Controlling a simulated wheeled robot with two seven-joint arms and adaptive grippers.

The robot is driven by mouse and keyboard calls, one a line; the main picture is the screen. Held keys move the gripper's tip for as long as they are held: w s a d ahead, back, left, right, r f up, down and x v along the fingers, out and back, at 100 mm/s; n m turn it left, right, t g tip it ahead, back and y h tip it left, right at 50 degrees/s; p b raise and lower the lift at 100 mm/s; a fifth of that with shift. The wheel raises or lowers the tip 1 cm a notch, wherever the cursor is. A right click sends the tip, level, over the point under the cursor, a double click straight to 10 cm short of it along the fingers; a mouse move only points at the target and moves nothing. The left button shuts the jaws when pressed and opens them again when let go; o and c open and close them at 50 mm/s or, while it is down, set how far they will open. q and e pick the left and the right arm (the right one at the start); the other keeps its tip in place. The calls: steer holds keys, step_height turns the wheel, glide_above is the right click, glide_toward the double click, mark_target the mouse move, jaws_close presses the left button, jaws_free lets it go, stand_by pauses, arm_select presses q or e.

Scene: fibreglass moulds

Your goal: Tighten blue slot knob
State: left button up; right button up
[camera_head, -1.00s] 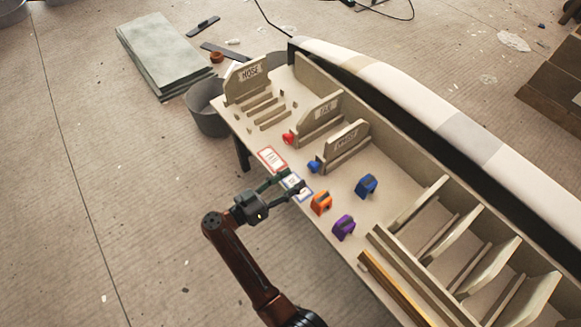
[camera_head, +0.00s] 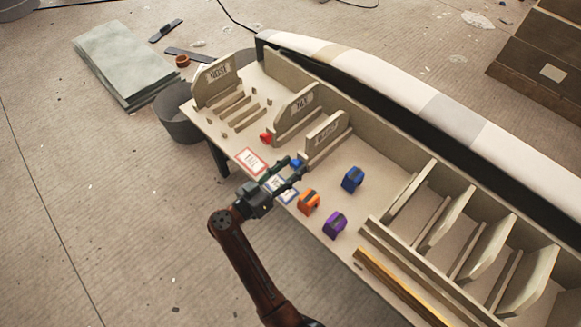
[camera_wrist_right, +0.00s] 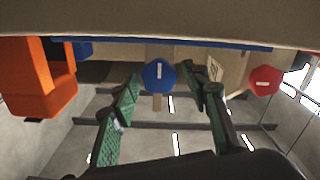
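The blue slot knob (camera_head: 296,163) sits on the front of a labelled slotted block (camera_head: 325,139) on the bench and is partly hidden by my fingers. My right gripper (camera_head: 293,170) is open in front of it, low over the bench edge. In the right wrist view the blue knob (camera_wrist_right: 160,74) shows a white line on its face and lies between the spread green-padded fingers (camera_wrist_right: 172,84), apart from both. I cannot tell how deep between them it sits. My left gripper is not in view.
A red knob (camera_head: 266,137) sits on the neighbouring slot, and a red-edged card (camera_head: 251,161) lies near the front edge. Orange (camera_head: 308,202), purple (camera_head: 334,225) and blue (camera_head: 352,179) blocks stand right of the gripper. Slanted dividers (camera_head: 447,219) fill the right end.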

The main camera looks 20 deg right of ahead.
steer(key=c, duration=1)
steer(key=shift+o, duration=0.2)
steer(key=shift+r+m, duration=0.1)
steer(key=shift+m, duration=0.2)
